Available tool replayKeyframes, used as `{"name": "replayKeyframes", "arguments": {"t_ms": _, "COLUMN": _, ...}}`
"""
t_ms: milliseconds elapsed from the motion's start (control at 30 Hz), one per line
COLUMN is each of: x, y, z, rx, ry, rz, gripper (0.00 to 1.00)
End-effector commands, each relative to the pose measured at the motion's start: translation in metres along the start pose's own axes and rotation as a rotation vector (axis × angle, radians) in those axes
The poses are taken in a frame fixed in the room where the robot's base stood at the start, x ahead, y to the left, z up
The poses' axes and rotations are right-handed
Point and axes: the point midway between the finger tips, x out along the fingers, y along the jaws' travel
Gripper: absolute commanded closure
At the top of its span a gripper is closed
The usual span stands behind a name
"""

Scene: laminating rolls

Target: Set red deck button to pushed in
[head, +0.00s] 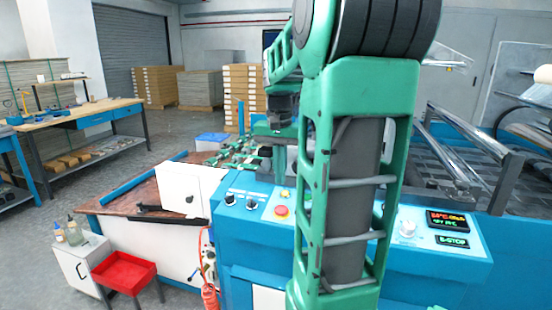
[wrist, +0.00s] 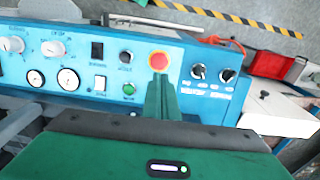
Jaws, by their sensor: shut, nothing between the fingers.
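The red deck button (head: 281,211) sits in a yellow collar on the sloped top of the blue control panel, just left of my arm in the head view. In the wrist view the red button (wrist: 158,61) is near the upper middle, round and in plain sight. My gripper (wrist: 160,77) is shut and empty; its green fingers point at the panel, with the tips just below the button in the picture. Whether the tips touch the panel or hover above it I cannot tell. How deep the button sits is also unclear.
Two black knobs (wrist: 198,72) lie right of the button; a green button (wrist: 128,89) and a dark button (wrist: 126,57) lie left. Gauges (wrist: 68,79) and white dials are further left.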

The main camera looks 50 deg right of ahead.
Motion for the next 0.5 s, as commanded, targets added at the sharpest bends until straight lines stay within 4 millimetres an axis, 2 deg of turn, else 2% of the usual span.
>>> {"name": "replayKeyframes", "arguments": {"t_ms": 33, "x": -0.011, "y": 0.0, "z": 0.0, "rx": 0.0, "ry": 0.004, "rz": -0.003, "gripper": 1.0}}
{"name": "replayKeyframes", "arguments": {"t_ms": 200, "x": -0.038, "y": 0.0, "z": -0.001, "rx": 0.0, "ry": 0.003, "rz": -0.002, "gripper": 1.0}}
{"name": "replayKeyframes", "arguments": {"t_ms": 300, "x": -0.048, "y": -0.001, "z": -0.001, "rx": -0.001, "ry": 0.003, "rz": -0.002, "gripper": 1.0}}
{"name": "replayKeyframes", "arguments": {"t_ms": 500, "x": -0.055, "y": -0.001, "z": -0.001, "rx": -0.001, "ry": 0.002, "rz": -0.002, "gripper": 1.0}}
